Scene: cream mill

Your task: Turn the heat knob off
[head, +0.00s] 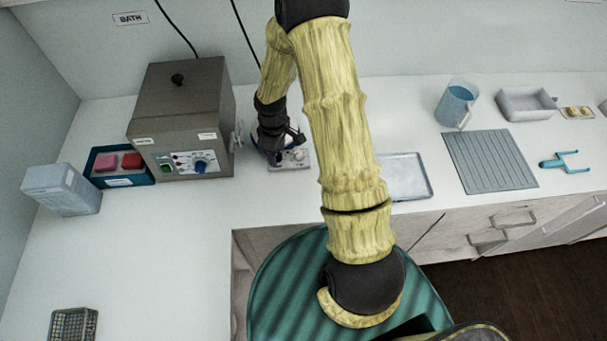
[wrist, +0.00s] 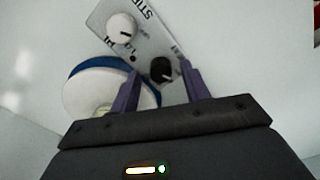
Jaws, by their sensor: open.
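In the wrist view a grey stirrer panel (wrist: 152,42) carries a white knob (wrist: 121,28) and a black knob (wrist: 162,70). Printed letters including "STIR" show on it; I cannot clearly read which knob is marked for heat. My gripper (wrist: 162,74) is open. Its two purple fingers reach over the panel, with the black knob between their tips. I cannot tell if they touch it. In the head view the stirrer (head: 292,159) sits on the counter under my gripper (head: 276,150), which partly hides it.
A round white top with a blue rim (wrist: 84,76) is beside the panel, behind my left finger. In the head view a grey bath box (head: 180,100) with its own blue knob (head: 199,167) stands left of the stirrer. A metal tray (head: 412,178) lies to the right.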

